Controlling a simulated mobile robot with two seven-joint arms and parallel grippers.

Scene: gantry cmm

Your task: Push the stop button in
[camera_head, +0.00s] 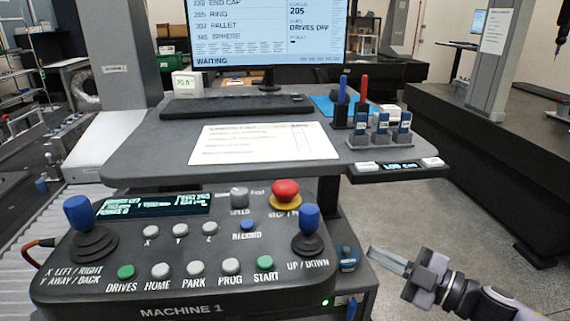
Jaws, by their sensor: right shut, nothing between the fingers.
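The stop button (286,191) is a red mushroom cap on a yellow ring. It sits at the back right of the dark machine control box (100,255), left of the blue up/down joystick (310,217). My right gripper (374,254) is at the lower right, beyond the box's right edge, with its fingers pointing left. It is shut and empty, and apart from the button. My left gripper does not show. I cannot tell from this view how far the button is pressed.
Another blue joystick (78,213) stands on the box's left. A grey speed knob (240,196) is just left of the stop button. Behind is a desk with a paper sheet (263,144), keyboard (238,105), monitor (266,30) and pen holder (343,113). Floor shows at the right.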

